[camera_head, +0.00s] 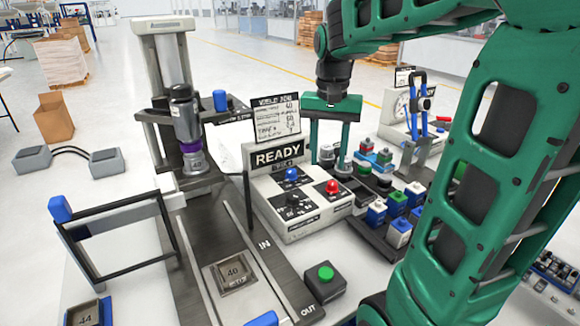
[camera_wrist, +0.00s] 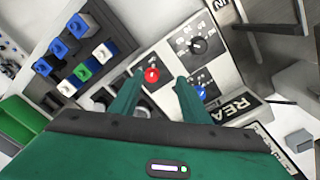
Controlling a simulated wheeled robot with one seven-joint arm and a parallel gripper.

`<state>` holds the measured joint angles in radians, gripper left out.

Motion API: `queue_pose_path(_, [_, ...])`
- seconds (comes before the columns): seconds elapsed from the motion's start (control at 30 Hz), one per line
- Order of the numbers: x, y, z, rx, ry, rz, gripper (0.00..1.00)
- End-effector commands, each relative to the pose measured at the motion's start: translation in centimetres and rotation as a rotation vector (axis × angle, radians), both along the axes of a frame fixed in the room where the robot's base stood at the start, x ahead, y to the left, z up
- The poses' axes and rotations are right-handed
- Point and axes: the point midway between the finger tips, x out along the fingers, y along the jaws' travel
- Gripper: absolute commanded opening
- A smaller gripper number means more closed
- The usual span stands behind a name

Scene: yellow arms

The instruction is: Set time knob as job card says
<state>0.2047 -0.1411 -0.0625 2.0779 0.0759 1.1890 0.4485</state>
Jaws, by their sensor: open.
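The control box (camera_head: 300,222) stands on the bench with a READY display (camera_head: 277,156). Its panel has a blue knob (camera_head: 291,174), a black knob (camera_head: 293,199) and a red knob (camera_head: 332,187); labels are too small to read. The job card (camera_head: 276,117) stands above the display; it is headed WELD JOB, and its lines are hard to read. My gripper (camera_head: 328,150) is open and empty, above and behind the box. In the wrist view its fingertips (camera_wrist: 160,80) point at the panel, with the red knob (camera_wrist: 152,75) between them, the blue knob (camera_wrist: 200,92) beside the right finger and the black knob (camera_wrist: 197,45) beyond.
Racks of coloured blocks (camera_head: 398,232) stand right of the box. A press (camera_head: 175,90) and a track holding a plate marked 40 (camera_head: 232,273) lie to the left. A green button (camera_head: 325,273) sits in front. My arm fills the right side.

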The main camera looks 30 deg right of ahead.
Motion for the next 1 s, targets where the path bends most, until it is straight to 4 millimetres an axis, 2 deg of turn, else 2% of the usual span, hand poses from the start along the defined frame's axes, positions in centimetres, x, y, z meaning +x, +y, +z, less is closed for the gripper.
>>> queue_pose_path(0.03, [2.6, 0.4, 0.5, 0.002, 0.0, -0.019, 0.42])
queue_pose_path(0.1, [5.5, 1.0, 1.1, 0.005, -0.001, -0.049, 0.42])
queue_pose_path(0.2, [8.7, 1.9, 1.7, 0.013, -0.003, -0.085, 0.42])
queue_pose_path(0.33, [11.1, 2.7, 2.0, 0.019, -0.004, -0.113, 0.42])
queue_pose_path(0.47, [12.0, 2.9, 1.9, 0.023, -0.004, -0.126, 0.42])
queue_pose_path(0.57, [12.1, 2.9, 1.0, 0.023, -0.004, -0.128, 0.42])
queue_pose_path(1.0, [11.9, 2.7, -6.2, 0.023, -0.002, -0.129, 0.42])
